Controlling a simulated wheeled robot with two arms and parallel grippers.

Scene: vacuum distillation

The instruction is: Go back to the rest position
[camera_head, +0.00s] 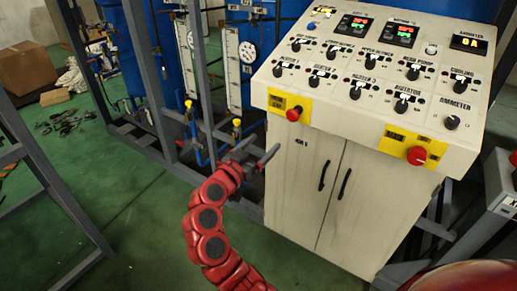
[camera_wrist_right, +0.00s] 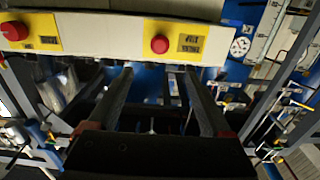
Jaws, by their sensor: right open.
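My right gripper (camera_head: 264,146) is on the end of the red arm that rises from the bottom of the head view. It is open, with nothing between its fingers. It hangs in front of the blue frame, at the left edge of the control cabinet (camera_head: 330,215) and below the left red button (camera_head: 293,114). In the right wrist view, the two dark fingers (camera_wrist_right: 158,72) stand apart, below the cabinet's panel edge (camera_wrist_right: 110,40). I cannot tell the exact gap to the cabinet. My left gripper is not in view.
The cabinet's sloped panel (camera_head: 375,65) carries several black knobs, lit displays and a right red button (camera_head: 417,156). Grey frame posts (camera_head: 150,85), blue tanks and yellow-handled valves (camera_head: 237,122) stand at left. The green floor (camera_head: 150,230) is open at lower left. A cardboard box (camera_head: 25,68) sits farther back.

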